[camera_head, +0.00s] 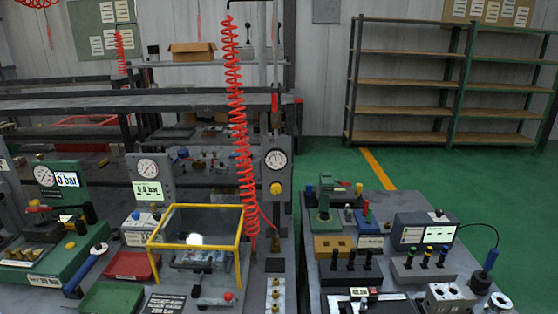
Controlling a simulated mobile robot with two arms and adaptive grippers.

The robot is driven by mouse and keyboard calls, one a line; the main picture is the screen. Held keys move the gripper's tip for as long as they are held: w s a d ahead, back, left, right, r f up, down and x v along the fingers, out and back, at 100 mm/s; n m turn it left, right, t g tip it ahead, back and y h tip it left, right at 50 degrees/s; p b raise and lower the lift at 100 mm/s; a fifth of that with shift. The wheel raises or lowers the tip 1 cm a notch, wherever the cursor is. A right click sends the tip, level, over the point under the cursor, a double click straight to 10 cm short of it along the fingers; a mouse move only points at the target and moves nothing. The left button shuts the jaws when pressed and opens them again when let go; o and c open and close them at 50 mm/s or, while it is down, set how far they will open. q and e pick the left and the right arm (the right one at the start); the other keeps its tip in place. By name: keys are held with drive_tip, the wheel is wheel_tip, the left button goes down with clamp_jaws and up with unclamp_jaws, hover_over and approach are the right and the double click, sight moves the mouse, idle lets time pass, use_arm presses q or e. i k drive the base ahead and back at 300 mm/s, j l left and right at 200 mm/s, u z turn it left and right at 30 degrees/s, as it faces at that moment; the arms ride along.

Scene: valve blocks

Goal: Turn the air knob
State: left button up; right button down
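A grey upright panel (276,177) stands at the middle of the workbench. It carries a round white gauge (275,159) with a yellow knob (276,188) below it. This is the knob beside the red coiled air hose (236,110), which hangs down just to its left. I cannot read a label on the knob or tell how far it is turned. Neither of my grippers shows in the head view, and nothing touches the knob.
A yellow-framed clear box (240,240) stands left of the panel. Two test stands with gauges and displays (66,180) (148,190) are further left. A right-hand bench holds a green press (323,205), a display box (424,232) and a metal block (447,298). Green floor separates benches from shelves (405,83).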

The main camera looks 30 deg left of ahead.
sight(156, 215)
drive_tip(key=u, duration=1.95)
drive_tip(key=i+j, duration=0.1)
drive_tip(key=j, duration=0.45)
drive_tip(key=i+j, duration=0.1)
drive_tip(key=j, duration=0.45)
